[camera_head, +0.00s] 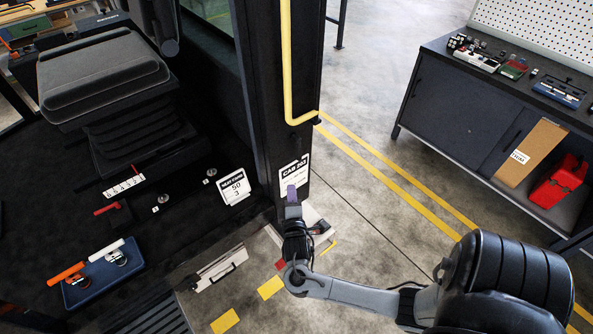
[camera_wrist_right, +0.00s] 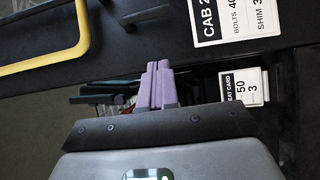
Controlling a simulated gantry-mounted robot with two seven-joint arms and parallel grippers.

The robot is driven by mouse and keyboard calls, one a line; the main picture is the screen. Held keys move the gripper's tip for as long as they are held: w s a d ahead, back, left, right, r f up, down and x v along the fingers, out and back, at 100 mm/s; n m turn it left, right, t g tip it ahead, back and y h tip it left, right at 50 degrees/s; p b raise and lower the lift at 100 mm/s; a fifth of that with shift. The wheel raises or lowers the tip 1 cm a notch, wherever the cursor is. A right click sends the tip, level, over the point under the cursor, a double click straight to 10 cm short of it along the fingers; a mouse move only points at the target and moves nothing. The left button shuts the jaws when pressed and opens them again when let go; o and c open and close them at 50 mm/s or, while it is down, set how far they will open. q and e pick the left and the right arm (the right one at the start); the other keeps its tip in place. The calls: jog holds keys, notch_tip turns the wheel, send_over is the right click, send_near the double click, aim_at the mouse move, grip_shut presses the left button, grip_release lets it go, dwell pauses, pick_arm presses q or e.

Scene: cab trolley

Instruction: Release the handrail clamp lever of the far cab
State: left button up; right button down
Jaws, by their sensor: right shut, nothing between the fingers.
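The yellow handrail (camera_head: 287,62) runs down the dark cab post (camera_head: 263,90) and bends right to a small dark fitting (camera_head: 317,121). The handrail also shows at the upper left of the right wrist view (camera_wrist_right: 72,50). A dark bar-like part (camera_wrist_right: 148,14) lies beside it there; I cannot tell whether it is the clamp lever. My right gripper (camera_head: 291,190) is shut and empty, below the handrail's bend and in front of the post's cab card. Its purple fingers lie together in the right wrist view (camera_wrist_right: 157,68). My left gripper is not in view.
The cab card (camera_head: 293,172) and seat card (camera_head: 234,187) stand near the gripper. The seat (camera_head: 100,75), a red lever (camera_head: 107,209) and a blue tray (camera_head: 100,278) are at left. A dark workbench (camera_head: 470,110) stands right. Floor between post and bench is clear.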

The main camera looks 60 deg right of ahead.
jog(key=shift+w, duration=0.3)
jog(key=s+d+b+x, duration=0.1)
jog(key=s+x, duration=0.1)
jog(key=x, duration=1)
jog(key=shift+d, duration=0.65)
